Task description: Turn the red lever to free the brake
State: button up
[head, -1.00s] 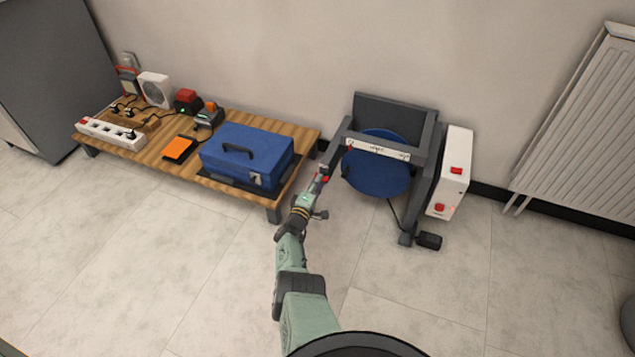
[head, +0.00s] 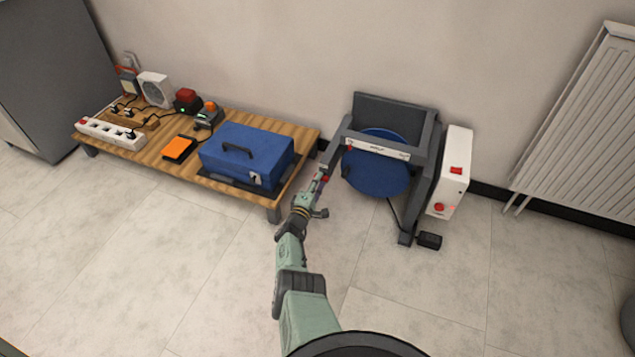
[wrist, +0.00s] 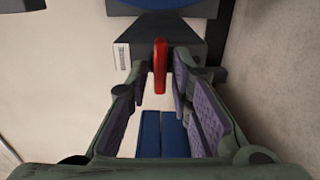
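The red lever (wrist: 160,66) shows in the wrist view, upright in the picture and in front of a dark grey block. My gripper (wrist: 161,84) is open, with one purple-padded finger on each side of the lever. A gap shows between the lever and each finger, and I see no clear contact. In the head view my gripper (head: 319,184) is at the left side of the dark grey frame (head: 427,150) that carries a blue disc (head: 375,175). A small red part (head: 326,178) shows at its tip there, mostly covered by the gripper.
A low wooden table (head: 222,201) with a blue toolbox (head: 250,156) stands just left of my gripper. A white box with red switches (head: 452,172) is on the frame's right side. A black pedal-like block (head: 429,240) lies on the floor. The floor in front is clear.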

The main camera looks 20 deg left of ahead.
jog(key=shift+o, duration=0.7)
